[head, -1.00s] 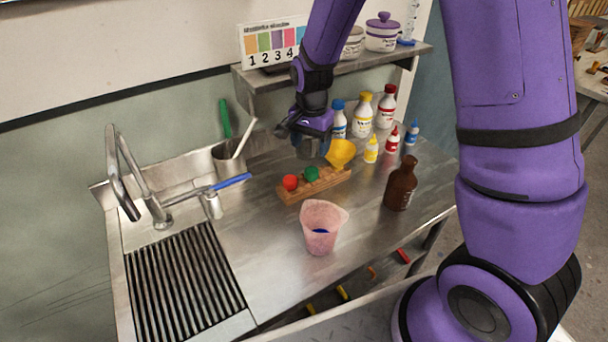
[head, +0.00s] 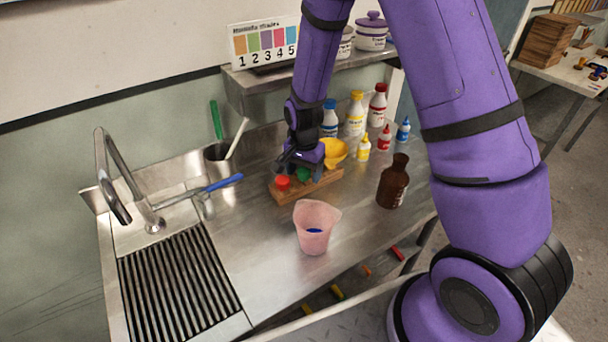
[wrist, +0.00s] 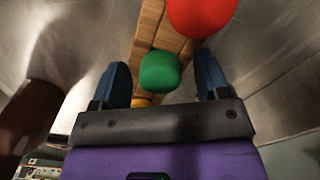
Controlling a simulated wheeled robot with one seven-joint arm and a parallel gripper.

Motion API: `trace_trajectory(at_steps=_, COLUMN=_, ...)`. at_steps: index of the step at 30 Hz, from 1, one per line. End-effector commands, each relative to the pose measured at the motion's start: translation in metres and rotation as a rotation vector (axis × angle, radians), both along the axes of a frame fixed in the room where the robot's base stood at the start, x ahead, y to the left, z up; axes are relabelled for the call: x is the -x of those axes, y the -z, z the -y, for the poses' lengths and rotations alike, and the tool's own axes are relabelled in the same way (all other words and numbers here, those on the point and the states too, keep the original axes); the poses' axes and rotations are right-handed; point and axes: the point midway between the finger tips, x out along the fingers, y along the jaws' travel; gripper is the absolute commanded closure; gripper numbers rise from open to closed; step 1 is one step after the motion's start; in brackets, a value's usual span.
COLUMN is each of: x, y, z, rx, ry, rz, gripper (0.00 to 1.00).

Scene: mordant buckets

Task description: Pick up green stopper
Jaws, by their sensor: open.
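The green stopper (head: 304,174) sits in the wooden rack (head: 326,187) on the steel counter, to the right of the red stopper (head: 283,183). My gripper (head: 298,166) is low over the rack, at the green stopper, and partly covers it in the head view. In the wrist view the green stopper (wrist: 160,72) lies between my two open blue fingers (wrist: 164,82), with a gap on each side. The red stopper (wrist: 202,12) is beyond it, towards the top of that view.
A yellow funnel-like piece (head: 334,152) stands close to the gripper's right. A pink beaker (head: 316,228) and a brown bottle (head: 393,182) stand in front and to the right. The sink tap (head: 125,180) is at the left.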

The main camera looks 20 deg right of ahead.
Motion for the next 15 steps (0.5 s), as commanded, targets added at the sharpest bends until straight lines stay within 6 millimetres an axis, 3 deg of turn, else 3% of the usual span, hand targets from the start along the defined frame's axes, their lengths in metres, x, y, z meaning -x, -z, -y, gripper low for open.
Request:
trace_trajectory(at_steps=3, x=-0.0001, y=-0.0003, z=-0.0001, rx=0.000, ry=0.000, rz=0.000, gripper=0.33)
trace_trajectory(at_steps=10, x=-0.0001, y=-0.0005, z=-0.0001, rx=0.000, ry=0.000, rz=0.000, gripper=0.84)
trace_trajectory(at_steps=15, x=-0.0001, y=-0.0006, z=-0.0001, rx=0.000, ry=0.000, rz=0.000, gripper=0.84)
